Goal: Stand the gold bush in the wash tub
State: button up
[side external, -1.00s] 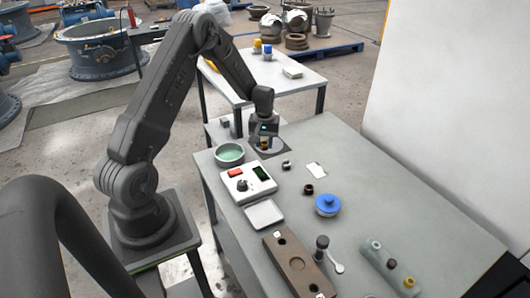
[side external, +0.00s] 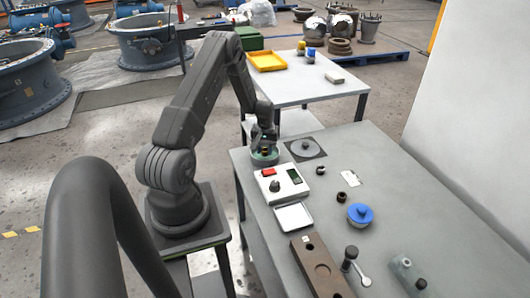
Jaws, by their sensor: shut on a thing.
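The gold bush (side external: 265,150) is a small brassy spot between the jaws of my gripper (side external: 264,149), which is shut on it. I cannot tell whether the bush touches the tub's floor, because the jaws hide part of both.
A grey disc (side external: 306,147) lies on a dark square right of the tub. A white box (side external: 290,181) with red and black parts stands in front. A white tray (side external: 293,215), a brown block (side external: 318,268) and a blue-lidded pot (side external: 360,214) are nearer. The bench's right side is mostly clear.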

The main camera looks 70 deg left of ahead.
jog(key=shift+f, duration=0.65)
jog(key=shift+f, duration=0.15)
jog(key=o, duration=0.9)
jog(key=shift+o, duration=0.2)
